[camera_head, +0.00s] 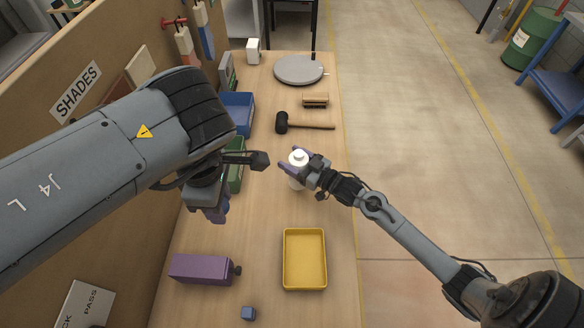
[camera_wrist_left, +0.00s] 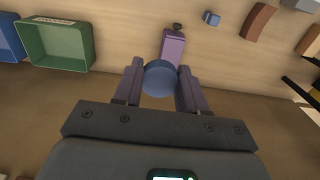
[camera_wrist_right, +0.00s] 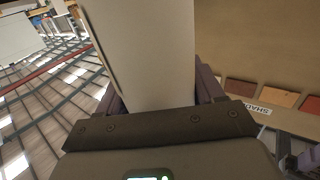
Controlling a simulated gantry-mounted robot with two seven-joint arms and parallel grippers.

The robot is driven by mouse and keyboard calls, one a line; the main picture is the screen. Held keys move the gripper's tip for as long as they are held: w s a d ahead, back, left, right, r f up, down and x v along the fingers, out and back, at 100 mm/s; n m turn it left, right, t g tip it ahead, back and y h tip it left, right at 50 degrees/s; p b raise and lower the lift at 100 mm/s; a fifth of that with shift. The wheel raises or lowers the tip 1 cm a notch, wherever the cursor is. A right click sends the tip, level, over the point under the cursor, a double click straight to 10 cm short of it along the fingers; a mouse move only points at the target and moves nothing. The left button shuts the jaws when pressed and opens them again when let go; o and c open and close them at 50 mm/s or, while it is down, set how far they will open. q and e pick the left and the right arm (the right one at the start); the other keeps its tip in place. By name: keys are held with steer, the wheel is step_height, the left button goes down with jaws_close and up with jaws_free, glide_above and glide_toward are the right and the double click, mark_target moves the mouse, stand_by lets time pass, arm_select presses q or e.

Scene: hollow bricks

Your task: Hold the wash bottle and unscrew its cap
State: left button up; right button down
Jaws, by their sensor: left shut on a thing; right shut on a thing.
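The white wash bottle (camera_head: 299,157) is held over the right part of the bench, its white neck bare on top in the head view. My right gripper (camera_head: 300,170) is shut around it; in the right wrist view the bottle (camera_wrist_right: 145,50) fills the space between the fingers. My left gripper (camera_head: 217,213) is to the left of the bottle and apart from it, shut on a round blue cap (camera_wrist_left: 160,79). In the head view the cap is mostly hidden by the gripper. Whether the bottle's base touches the bench is hard to tell.
A yellow tray (camera_head: 305,288) lies in front, with a purple container (camera_head: 202,269) and small blue cube (camera_head: 248,313) to its left. A mallet (camera_head: 310,126), brush (camera_head: 315,100) and grey disc (camera_head: 298,69) lie behind. Blue (camera_head: 238,110) and green (camera_wrist_left: 58,67) bins line the board.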

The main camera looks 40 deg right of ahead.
steer(key=shift+w+a+f, duration=0.1)
steer(key=shift+w+f, duration=0.1)
steer(key=shift+w, duration=0.05)
steer(key=shift+f, duration=1.85)
steer(key=shift+f+b, duration=0.15)
steer(key=shift+b, duration=0.15)
steer(key=shift+c, duration=0.8)
jaws_free()
steer(key=shift+f, duration=0.1)
steer(key=shift+r, duration=0.2)
steer(key=v, duration=1.2)
steer(key=shift+p, duration=0.35)
